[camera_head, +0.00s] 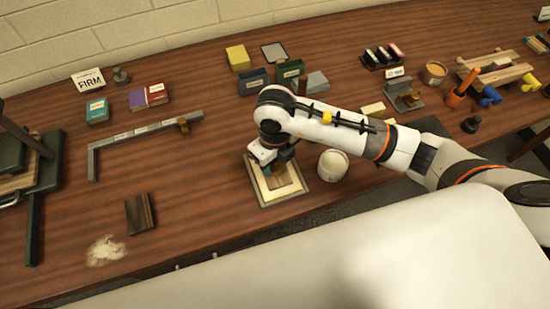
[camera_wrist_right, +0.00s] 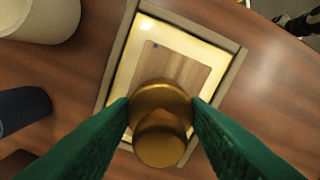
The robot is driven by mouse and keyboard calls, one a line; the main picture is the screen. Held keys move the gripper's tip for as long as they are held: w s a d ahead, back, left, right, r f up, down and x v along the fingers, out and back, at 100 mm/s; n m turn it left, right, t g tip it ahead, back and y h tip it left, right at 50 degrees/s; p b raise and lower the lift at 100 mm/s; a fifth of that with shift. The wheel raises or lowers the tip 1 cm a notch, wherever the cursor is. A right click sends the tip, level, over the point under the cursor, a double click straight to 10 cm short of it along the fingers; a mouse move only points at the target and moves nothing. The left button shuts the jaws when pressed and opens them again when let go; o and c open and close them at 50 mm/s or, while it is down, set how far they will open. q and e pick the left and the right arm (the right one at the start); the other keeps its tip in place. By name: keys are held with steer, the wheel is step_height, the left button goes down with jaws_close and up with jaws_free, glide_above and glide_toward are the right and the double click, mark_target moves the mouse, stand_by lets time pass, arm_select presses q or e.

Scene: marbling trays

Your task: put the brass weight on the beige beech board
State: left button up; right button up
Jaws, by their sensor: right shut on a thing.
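The brass weight (camera_wrist_right: 162,125) is a round, knobbed piece between the green fingers of my right gripper (camera_wrist_right: 160,112), which is shut on it. In the wrist view it covers the lower part of a beige-brown wooden board (camera_wrist_right: 174,72), which I take for the beech board. The board lies in a pale, cream-filled tray (camera_wrist_right: 226,80). In the head view my right gripper (camera_head: 272,166) is over this tray (camera_head: 283,201) and hides the weight and part of the board. I cannot tell whether the weight touches the board. My left gripper is not in view.
A white tub (camera_head: 332,166) stands close to the right of the tray. A dark wooden block (camera_head: 140,214) and a pale powder patch (camera_head: 105,251) lie to the left. A grey angled bar (camera_head: 140,133) lies behind them. The table between block and tray is clear.

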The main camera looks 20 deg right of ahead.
steer(key=shift+f, duration=0.2)
steer(key=shift+f, duration=0.1)
steer(key=o, duration=0.9)
steer(key=shift+f, duration=0.15)
steer(key=o, duration=0.4)
steer(key=shift+o, duration=0.2)
